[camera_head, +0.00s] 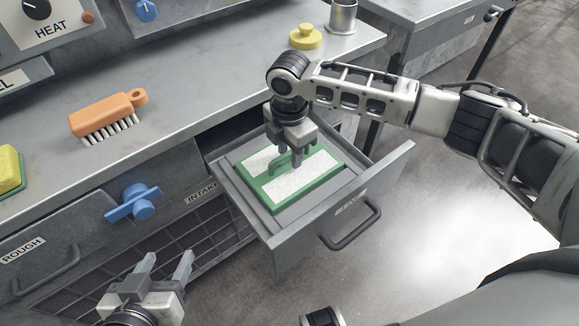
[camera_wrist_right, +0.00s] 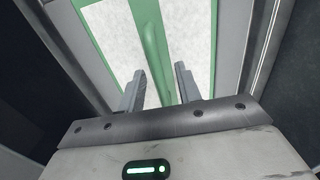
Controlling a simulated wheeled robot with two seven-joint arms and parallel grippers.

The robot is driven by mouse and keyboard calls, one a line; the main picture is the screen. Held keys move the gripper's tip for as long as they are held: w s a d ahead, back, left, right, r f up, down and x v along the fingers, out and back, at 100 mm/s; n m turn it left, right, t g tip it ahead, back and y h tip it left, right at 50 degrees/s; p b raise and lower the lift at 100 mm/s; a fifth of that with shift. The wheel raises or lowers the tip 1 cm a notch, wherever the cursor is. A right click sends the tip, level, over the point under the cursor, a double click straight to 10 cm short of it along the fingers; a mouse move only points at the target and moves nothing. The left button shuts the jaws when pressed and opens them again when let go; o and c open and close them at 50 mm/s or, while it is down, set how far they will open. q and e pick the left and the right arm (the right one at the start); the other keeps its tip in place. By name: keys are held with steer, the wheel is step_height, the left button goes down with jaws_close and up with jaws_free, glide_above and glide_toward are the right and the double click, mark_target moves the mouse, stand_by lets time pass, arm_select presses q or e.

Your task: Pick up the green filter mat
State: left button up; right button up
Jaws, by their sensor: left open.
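The green filter mat (camera_head: 318,187) is a green frame with white panels and a raised green handle. It lies flat in the pulled-out drawer (camera_head: 292,240). My right gripper (camera_head: 290,160) points down over the mat at its handle. In the right wrist view the mat (camera_wrist_right: 190,35) fills the top, and the handle runs between the two spread fingers of my right gripper (camera_wrist_right: 160,82). Those fingers are open, with a gap to the handle; whether they reach down beside it is hard to tell. My left gripper (camera_head: 166,268) is open and empty at the lower left, well away from the drawer.
An orange brush (camera_head: 105,115), a yellow-green sponge (camera_head: 10,170), a yellow knob-like piece (camera_head: 305,37) and a metal cup (camera_head: 343,17) stand on the counter (camera_head: 190,75). A blue valve handle (camera_head: 135,203) sticks out from the front. The drawer walls surround the mat closely.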

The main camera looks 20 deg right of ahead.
steer(key=shift+f, duration=0.55)
jaws_close()
